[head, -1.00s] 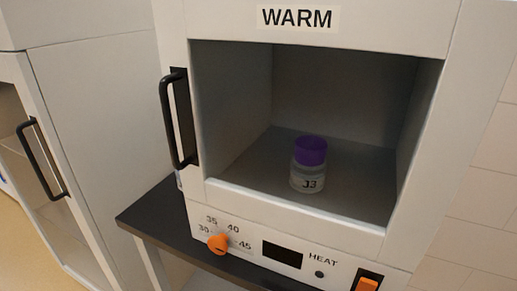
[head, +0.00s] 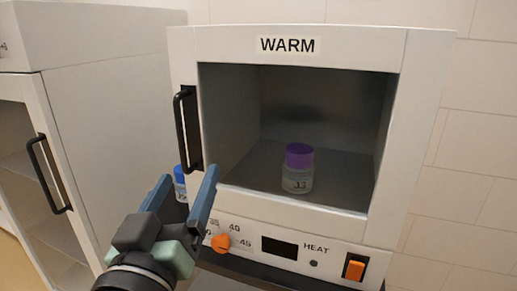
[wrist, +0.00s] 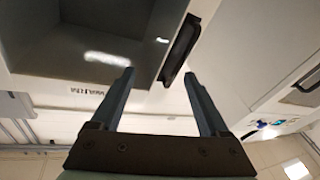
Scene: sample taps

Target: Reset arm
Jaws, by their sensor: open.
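My gripper (head: 184,190) is open and empty in the head view, in front of the lower left of the warmer marked WARM (head: 300,212). Its two blue-grey fingers also show apart in the wrist view (wrist: 158,84), with nothing between them. A jar with a purple lid and the label J3 (head: 298,172) stands upright on the floor of the warmer's open chamber, well apart from my gripper. In the wrist view the warmer's chamber (wrist: 85,40) appears upside down and the jar is not seen there.
A blue-capped bottle (head: 180,181) stands left of the warmer, partly hidden by my gripper. The warmer has a black handle (head: 187,130), an orange dial (head: 221,242) and an orange switch (head: 355,268). A white cabinet (head: 110,120) stands at the left.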

